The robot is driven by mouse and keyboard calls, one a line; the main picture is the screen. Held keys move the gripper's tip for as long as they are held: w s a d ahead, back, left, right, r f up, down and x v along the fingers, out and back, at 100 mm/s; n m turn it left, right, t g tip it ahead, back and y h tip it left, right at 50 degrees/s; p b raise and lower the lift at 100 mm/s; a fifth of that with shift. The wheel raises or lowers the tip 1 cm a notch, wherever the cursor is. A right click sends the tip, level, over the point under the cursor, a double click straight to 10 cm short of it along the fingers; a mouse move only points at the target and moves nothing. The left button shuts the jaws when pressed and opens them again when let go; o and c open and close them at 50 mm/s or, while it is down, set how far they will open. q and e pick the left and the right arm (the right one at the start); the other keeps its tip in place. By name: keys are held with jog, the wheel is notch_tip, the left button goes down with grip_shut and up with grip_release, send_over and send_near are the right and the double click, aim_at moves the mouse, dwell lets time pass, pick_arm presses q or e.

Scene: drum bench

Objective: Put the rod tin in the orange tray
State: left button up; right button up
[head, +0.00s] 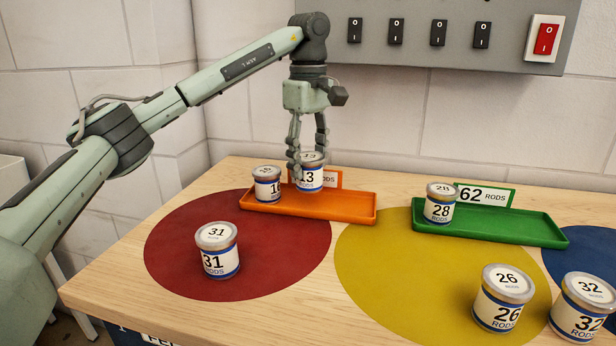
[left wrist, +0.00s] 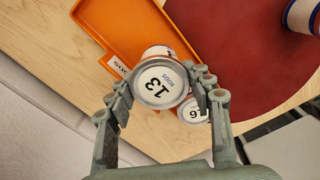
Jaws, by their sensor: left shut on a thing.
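My left gripper (head: 307,157) is shut on a rod tin marked 13 (head: 311,179), held upright at the back of the orange tray (head: 340,207). I cannot tell whether its base touches the tray floor. A second tin, its label partly hidden and reading 16 in the left wrist view (left wrist: 195,111), stands at the tray's left end (head: 267,186), close beside the held one. The left wrist view shows the 13 lid (left wrist: 160,84) between my fingers, with the tray (left wrist: 125,25) beyond. The tray's right part is empty. My right gripper is not in view.
An orange-edged sign (head: 331,178) stands behind the tray, partly hidden by tin 13. Tin 31 (head: 218,252) stands on the red circle (head: 290,255). A green tray (head: 510,228) holds tin 28 (head: 440,205). Tins 26 (head: 503,300) and 32 (head: 583,308) stand front right.

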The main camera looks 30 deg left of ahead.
aim_at(308, 178)
pick_arm(q)
jog(key=shift+f, duration=1.8)
jog(key=shift+f, duration=0.1)
jog(key=o, duration=1)
notch_tip(308, 178, up, 12)
jog(key=shift+r, duration=0.15)
